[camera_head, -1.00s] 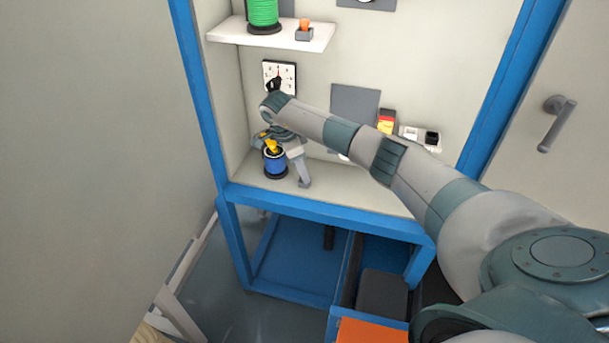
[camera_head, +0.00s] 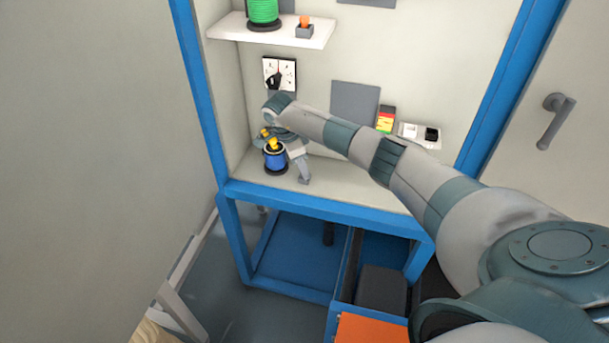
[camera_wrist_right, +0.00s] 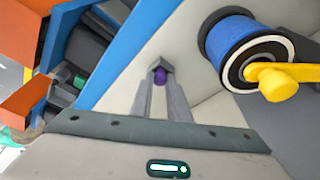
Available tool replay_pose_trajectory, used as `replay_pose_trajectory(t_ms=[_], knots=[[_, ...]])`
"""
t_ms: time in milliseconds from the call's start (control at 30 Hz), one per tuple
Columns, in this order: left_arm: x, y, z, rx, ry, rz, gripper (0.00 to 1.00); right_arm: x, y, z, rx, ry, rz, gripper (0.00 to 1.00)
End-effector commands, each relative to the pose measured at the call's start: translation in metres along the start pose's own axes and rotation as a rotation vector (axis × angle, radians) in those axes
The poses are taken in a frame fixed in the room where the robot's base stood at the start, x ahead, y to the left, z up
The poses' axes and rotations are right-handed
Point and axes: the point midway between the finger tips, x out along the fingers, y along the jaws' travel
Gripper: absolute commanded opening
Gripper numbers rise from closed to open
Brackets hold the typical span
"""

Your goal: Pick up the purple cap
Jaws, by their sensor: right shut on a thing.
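The purple cap (camera_wrist_right: 160,76) shows in the right wrist view, between the fingertips of my right gripper (camera_wrist_right: 158,72). The gripper is shut on it, over the white surface of the cabinet. In the head view my right gripper (camera_head: 304,178) reaches down to the cabinet's white lower shelf, beside the blue spool, and the cap cannot be made out there. My left gripper is not in view.
A blue spool (camera_head: 275,158) with a yellow crank (camera_head: 271,142) stands just left of my right gripper; it also shows in the wrist view (camera_wrist_right: 232,42). A white shelf (camera_head: 290,35) with a green spool (camera_head: 263,12) is above. The cabinet has a blue frame (camera_head: 320,208).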

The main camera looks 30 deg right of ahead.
Motion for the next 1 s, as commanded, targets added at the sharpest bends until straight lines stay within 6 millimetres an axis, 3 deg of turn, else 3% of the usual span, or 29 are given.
replay_pose_trajectory(t_ms=[267, 467, 667, 1000], knots=[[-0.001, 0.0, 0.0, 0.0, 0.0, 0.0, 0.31, -0.002, 0.0, -0.001, 0.0, 0.0, 0.0, 0.0], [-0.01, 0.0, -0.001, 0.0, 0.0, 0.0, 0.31, -0.016, -0.001, -0.005, 0.0, 0.002, -0.001, 0.0], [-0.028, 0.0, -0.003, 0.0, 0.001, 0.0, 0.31, -0.048, -0.001, -0.014, -0.001, 0.002, -0.002, 0.0], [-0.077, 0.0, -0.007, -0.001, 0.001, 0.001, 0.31, -0.065, 0.036, -0.045, -0.001, 0.003, 0.001, 0.0]])
